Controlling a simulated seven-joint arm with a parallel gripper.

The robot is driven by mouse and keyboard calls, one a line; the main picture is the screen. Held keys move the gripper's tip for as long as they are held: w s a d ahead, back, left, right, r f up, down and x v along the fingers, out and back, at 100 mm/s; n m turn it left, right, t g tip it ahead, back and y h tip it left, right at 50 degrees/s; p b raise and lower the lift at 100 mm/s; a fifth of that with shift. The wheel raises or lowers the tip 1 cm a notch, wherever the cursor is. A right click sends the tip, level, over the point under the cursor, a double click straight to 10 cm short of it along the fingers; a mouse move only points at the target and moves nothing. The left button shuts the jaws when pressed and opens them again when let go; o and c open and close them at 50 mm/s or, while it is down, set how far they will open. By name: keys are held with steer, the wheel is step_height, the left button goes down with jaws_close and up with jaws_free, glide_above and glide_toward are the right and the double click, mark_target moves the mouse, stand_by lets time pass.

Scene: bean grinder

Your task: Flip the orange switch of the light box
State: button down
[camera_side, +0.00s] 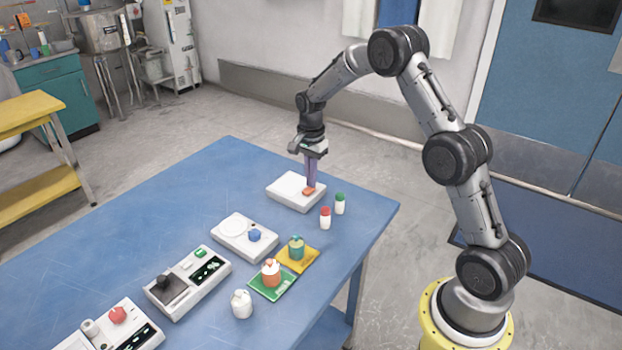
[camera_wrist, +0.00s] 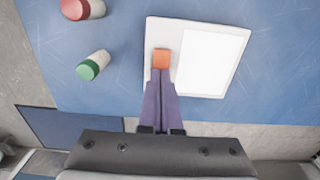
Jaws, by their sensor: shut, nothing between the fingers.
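The light box (camera_side: 287,188) is a flat white box on the blue table, near its far right part. It also shows in the wrist view with a bright white panel (camera_wrist: 208,62) on its right side. The orange switch (camera_side: 309,191) sits on one end of the box, and shows in the wrist view (camera_wrist: 161,57) left of the panel. My gripper (camera_side: 310,184) points down with its purple fingers together, holding nothing. In the wrist view its fingertips (camera_wrist: 160,72) are right at the near edge of the switch. I cannot tell whether they touch it.
A red-capped bottle (camera_side: 325,217) and a green-capped bottle (camera_side: 340,204) stand close to the box. A white device with a blue knob (camera_side: 254,235), green (camera_side: 275,284) and yellow (camera_side: 296,258) pads with containers, and a white jar (camera_side: 241,304) stand nearer the front.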

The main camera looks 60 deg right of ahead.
steer(key=shift+f, duration=0.2)
steer(key=shift+f, duration=0.2)
stand_by(0.3)
steer(key=shift+a, duration=0.15)
steer(key=shift+a+r+y, duration=0.1)
steer(key=shift+a+y, duration=0.2)
steer(key=shift+a, duration=0.35)
steer(key=shift+r, duration=0.1)
step_height(320, 180, up, 14)
steer(key=a, duration=0.2)
stand_by(0.3)
